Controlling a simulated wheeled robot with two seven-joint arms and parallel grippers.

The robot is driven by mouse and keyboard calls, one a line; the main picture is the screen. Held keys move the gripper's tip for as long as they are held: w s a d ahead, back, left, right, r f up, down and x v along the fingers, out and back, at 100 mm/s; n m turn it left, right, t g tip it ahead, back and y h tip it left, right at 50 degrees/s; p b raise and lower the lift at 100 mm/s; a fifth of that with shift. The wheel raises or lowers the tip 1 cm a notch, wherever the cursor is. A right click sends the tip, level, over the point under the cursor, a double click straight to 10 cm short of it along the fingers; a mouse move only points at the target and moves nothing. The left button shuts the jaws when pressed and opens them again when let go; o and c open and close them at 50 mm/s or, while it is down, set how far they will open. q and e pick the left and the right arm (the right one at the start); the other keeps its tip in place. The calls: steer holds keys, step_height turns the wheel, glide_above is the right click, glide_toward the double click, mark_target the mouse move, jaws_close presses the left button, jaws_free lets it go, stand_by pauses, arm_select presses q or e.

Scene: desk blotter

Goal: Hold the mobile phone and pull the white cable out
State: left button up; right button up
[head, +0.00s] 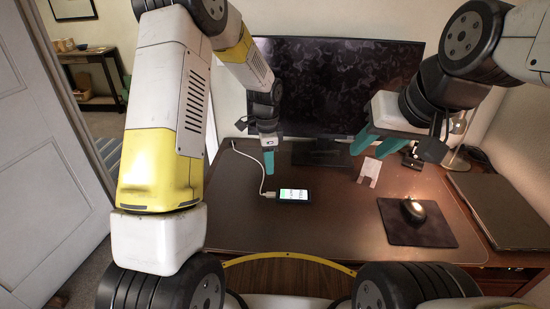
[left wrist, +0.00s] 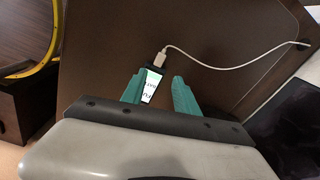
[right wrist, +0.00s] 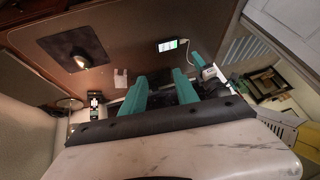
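The mobile phone (head: 293,195) lies flat on the brown desk, screen lit, and also shows in the left wrist view (left wrist: 151,85) and right wrist view (right wrist: 172,45). The white cable (head: 263,180) has its plug (head: 269,195) at the phone's left end and runs back to the desk's rear left; it also shows in the left wrist view (left wrist: 220,68). My left gripper (head: 269,163) is open and empty above the desk, behind the phone; the phone appears between its fingers (left wrist: 158,92) in the left wrist view. My right gripper (head: 374,146) is open and empty, raised in front of the monitor.
A large monitor (head: 335,85) stands at the back. A small white stand (head: 369,172) is right of the phone. A mouse (head: 413,210) lies on a dark pad (head: 420,234), with a closed laptop (head: 510,210) at the far right. The desk around the phone is clear.

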steer(key=o, duration=0.7)
steer(key=shift+w, duration=0.25)
steer(key=shift+o, duration=1.3)
steer(key=w+f+n+g, duration=0.1)
steer(key=w+n, duration=0.3)
steer(key=w, duration=0.4)
steer(key=shift+w+a+f+n+g+h, duration=0.3)
steer(key=shift+w+a+f+g, duration=0.15)
steer(key=shift+f, duration=0.25)
steer(key=n+g+h, duration=0.2)
steer(key=n+g, duration=0.2)
steer(key=n, duration=0.9)
glide_above(307, 195)
step_height(307, 195, down, 27)
steer(key=shift+f, duration=0.7)
arm_select(q)
steer(key=shift+w+d+f+m, duration=0.2)
steer(key=shift+f+m, duration=0.1)
steer(key=shift+f, duration=0.65)
steer(key=shift+w+d+f+m, duration=0.15)
steer(key=shift+f+m, duration=0.15)
steer(key=shift+f, duration=0.6)
arm_select(e)
steer(key=shift+f, duration=3.5)
